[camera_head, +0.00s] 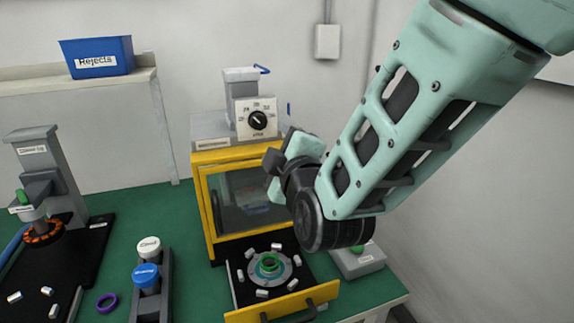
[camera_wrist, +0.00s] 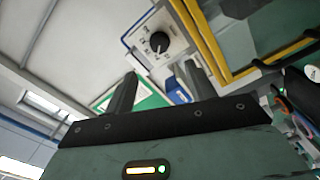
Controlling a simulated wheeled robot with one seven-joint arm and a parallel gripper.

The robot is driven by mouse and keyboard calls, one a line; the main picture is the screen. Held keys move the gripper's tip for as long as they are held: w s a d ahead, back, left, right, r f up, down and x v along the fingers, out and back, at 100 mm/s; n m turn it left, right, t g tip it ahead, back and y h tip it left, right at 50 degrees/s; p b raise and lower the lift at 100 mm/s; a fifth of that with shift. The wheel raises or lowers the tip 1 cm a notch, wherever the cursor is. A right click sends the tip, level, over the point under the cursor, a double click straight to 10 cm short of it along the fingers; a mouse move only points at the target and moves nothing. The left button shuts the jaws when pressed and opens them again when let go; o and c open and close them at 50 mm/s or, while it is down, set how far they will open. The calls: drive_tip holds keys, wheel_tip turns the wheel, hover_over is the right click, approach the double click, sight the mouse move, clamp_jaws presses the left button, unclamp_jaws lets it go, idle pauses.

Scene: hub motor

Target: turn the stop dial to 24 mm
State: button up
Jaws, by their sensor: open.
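The stop dial (camera_head: 258,120) is a black round knob on a white, marked plate, on the grey head above the yellow-framed press. A light pointer line shows on the knob, but I cannot read its setting surely. The dial also shows in the wrist view (camera_wrist: 159,42), upper middle, beyond the fingers. My gripper (camera_head: 280,160) is in front of the press, a little below and right of the dial, apart from it. In the wrist view, its two fingers (camera_wrist: 160,88) are spread with nothing between them.
The yellow-framed press (camera_head: 203,205) has its drawer (camera_head: 285,303) out, holding a ring fixture with a green ring. A grey station (camera_head: 48,165) stands left. White-capped and blue-capped containers (camera_head: 147,272) and a purple ring (camera_head: 107,302) lie between. A blue Rejects bin (camera_head: 97,57) sits on a shelf.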

drive_tip(key=v, duration=0.5)
drive_tip(key=shift+b, duration=0.3)
drive_tip(key=s+f+m+g+y, duration=0.1)
drive_tip(key=s+f+m+g, duration=0.3)
drive_tip(key=s+f+g, duration=0.5)
drive_tip(key=s+d+f+m+g+h, duration=0.3)
drive_tip(key=s+d+g, duration=0.5)
drive_tip(key=s+d, duration=0.3)
drive_tip(key=shift+s+d+m+h, duration=0.25)
drive_tip(key=shift+s+m+h, duration=0.55)
drive_tip(key=shift+s+h, duration=0.45)
drive_tip(key=shift+f, duration=0.1)
